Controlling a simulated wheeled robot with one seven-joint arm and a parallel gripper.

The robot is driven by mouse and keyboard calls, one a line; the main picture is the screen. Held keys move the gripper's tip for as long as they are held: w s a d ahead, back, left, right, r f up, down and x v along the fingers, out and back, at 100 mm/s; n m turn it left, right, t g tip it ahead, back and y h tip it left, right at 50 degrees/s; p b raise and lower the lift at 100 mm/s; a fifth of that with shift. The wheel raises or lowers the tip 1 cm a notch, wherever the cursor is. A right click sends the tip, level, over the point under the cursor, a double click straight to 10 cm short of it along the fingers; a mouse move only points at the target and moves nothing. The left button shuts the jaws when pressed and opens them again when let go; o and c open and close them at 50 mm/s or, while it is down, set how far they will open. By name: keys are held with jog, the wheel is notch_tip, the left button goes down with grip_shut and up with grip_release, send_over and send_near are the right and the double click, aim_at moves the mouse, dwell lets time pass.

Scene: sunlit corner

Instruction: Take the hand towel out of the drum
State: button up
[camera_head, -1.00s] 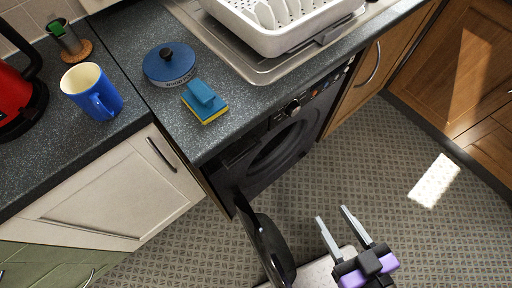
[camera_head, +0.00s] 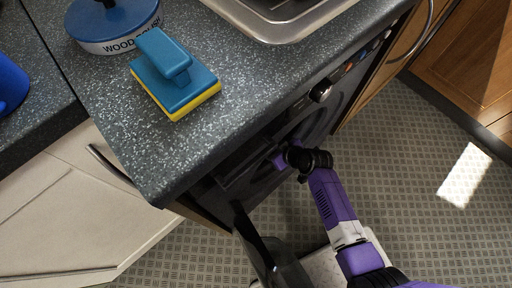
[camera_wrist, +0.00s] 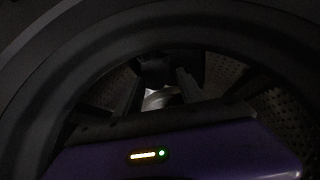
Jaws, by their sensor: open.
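The black washing machine (camera_head: 262,150) stands under the worktop, its door (camera_head: 268,250) swung open. My arm reaches into its round opening in the head view, where the fingers are hidden. In the wrist view, the perforated drum wall (camera_wrist: 287,112) curves around the dark interior. My gripper (camera_wrist: 158,92) points into the drum, its two fingers apart. A small pale grey-white patch (camera_wrist: 157,98) shows between and beyond the fingers. It may be the hand towel, but it is too dark and partly covered to be sure. I cannot tell whether the fingers touch it.
The worktop edge (camera_head: 225,150) overhangs close above my arm. A blue and yellow sponge (camera_head: 172,75) and a blue-lidded pot (camera_head: 112,25) stand on it. The open door hangs left of my arm. The patterned floor (camera_head: 420,170) to the right is clear.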

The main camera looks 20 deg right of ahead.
jog(key=b+x, duration=0.9)
jog(key=x, duration=0.2)
jog(key=shift+w+d+r, duration=0.1)
jog(key=shift+w, duration=0.05)
jog(key=shift+w, duration=0.1)
dwell(0.3)
jog(key=shift+c, duration=0.3)
grip_shut()
notch_tip(320, 180, up, 7)
jog(key=p, duration=0.6)
